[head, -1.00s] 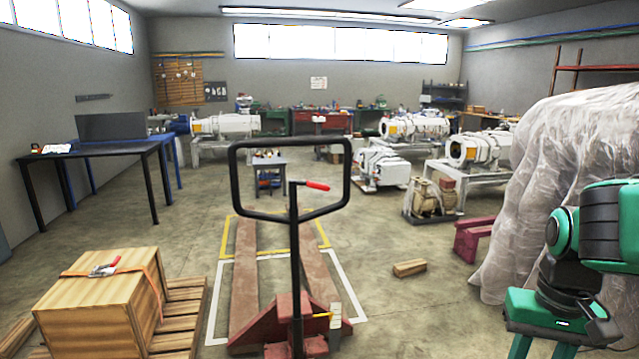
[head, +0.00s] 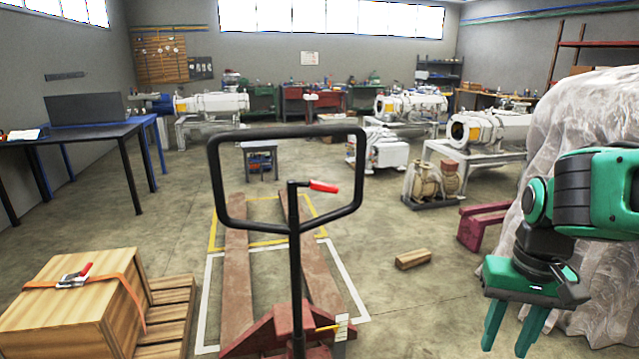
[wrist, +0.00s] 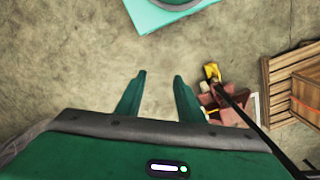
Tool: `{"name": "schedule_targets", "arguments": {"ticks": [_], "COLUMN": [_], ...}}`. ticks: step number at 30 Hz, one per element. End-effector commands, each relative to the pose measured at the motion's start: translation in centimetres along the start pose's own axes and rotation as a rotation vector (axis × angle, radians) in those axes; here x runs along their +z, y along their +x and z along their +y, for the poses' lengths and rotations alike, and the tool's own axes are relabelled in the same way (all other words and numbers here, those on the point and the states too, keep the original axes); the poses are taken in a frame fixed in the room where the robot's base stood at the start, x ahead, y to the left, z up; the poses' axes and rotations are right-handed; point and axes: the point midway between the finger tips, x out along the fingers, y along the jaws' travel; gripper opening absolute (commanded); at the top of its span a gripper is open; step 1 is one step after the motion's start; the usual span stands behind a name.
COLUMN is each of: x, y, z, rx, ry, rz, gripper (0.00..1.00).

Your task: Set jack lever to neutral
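The pallet jack stands ahead of me in the head view, with a black loop handle (head: 287,134) on an upright black shaft. A lever with a red grip (head: 324,186) sticks out to the right inside the loop. The red jack base (head: 285,325) and its two forks (head: 236,265) rest on the floor. My gripper (head: 513,335) hangs at the lower right, pointing down, well apart from the handle and lever. In the wrist view my gripper (wrist: 160,80) has its fingers apart with nothing between them, and the jack base (wrist: 222,105) shows to the right.
A wooden crate (head: 65,305) with an orange strap sits on a pallet at the lower left. A wooden block (head: 413,259) lies on the floor right of the jack. A plastic-draped bulk (head: 590,115) stands behind my arm.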

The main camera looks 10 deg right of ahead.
Motion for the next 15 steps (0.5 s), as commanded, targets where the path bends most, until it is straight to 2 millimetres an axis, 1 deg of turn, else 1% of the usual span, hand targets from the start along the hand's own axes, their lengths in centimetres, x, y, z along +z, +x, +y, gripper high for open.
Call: {"name": "schedule_targets", "arguments": {"ticks": [6, 8, 9, 11, 14, 15], "x": [0.0, 0.7, 0.5, -0.6, -3.8, -5.6], "y": [0.0, -0.3, -0.3, -0.1, 0.4, 0.6], "z": [0.0, 0.5, 0.6, 0.4, 0.0, -0.3], "rx": [0.0, -0.004, -0.001, 0.01, 0.046, 0.066], "ry": [0.0, -0.006, -0.01, -0.025, -0.073, -0.102], "rz": [0.0, 0.015, 0.027, 0.054, 0.135, 0.18], "gripper": [0.34, 0.34, 0.34, 0.34, 0.34, 0.34]}}
